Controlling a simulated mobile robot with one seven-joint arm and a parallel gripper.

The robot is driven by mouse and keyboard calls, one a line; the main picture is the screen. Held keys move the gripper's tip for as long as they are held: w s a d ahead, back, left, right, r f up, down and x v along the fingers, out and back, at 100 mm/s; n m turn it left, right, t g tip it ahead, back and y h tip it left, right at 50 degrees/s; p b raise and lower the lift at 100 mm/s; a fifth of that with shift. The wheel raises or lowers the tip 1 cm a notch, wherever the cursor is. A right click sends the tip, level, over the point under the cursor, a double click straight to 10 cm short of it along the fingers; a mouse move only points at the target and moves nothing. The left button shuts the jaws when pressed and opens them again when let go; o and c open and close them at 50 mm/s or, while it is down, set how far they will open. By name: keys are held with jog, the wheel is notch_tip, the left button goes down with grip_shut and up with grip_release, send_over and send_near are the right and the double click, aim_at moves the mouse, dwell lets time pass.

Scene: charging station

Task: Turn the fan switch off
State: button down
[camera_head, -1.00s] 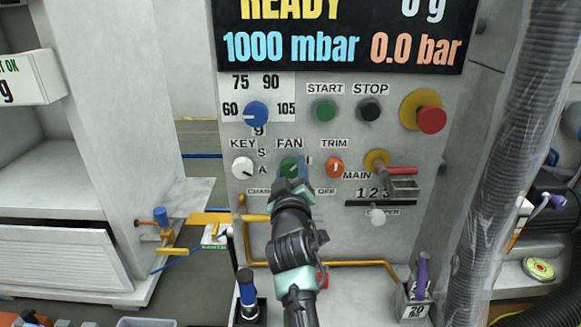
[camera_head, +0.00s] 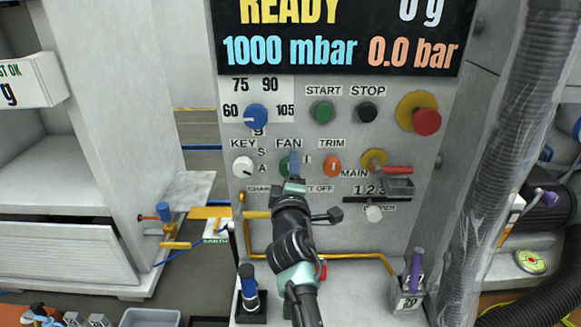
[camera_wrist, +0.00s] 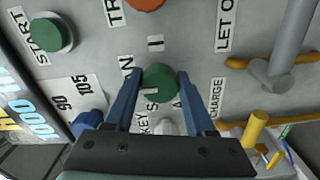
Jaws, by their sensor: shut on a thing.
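The fan switch (camera_head: 284,164) is a round green knob under the FAN label on the grey panel. In the wrist view the green knob (camera_wrist: 160,84) sits between the two blue fingers of my gripper (camera_wrist: 160,78). A pale mark shows on its face, and an "I" label is on the panel beside it. In the head view my gripper (camera_head: 293,162) reaches up to the knob and covers part of it. The gripper is shut on the knob, one finger on each side.
The white KEY knob (camera_head: 243,167) is close on the left and the orange TRIM button (camera_head: 332,166) on the right. The blue dial (camera_head: 256,116) is above left. A red-handled lever (camera_head: 398,169) and the red stop button (camera_head: 427,122) are farther right. A yellow pipe (camera_head: 340,256) runs below.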

dwell(0.3)
jog(key=shift+c, duration=1.3)
grip_release()
jog(key=s+p, duration=0.2)
jog(key=s, duration=1.1)
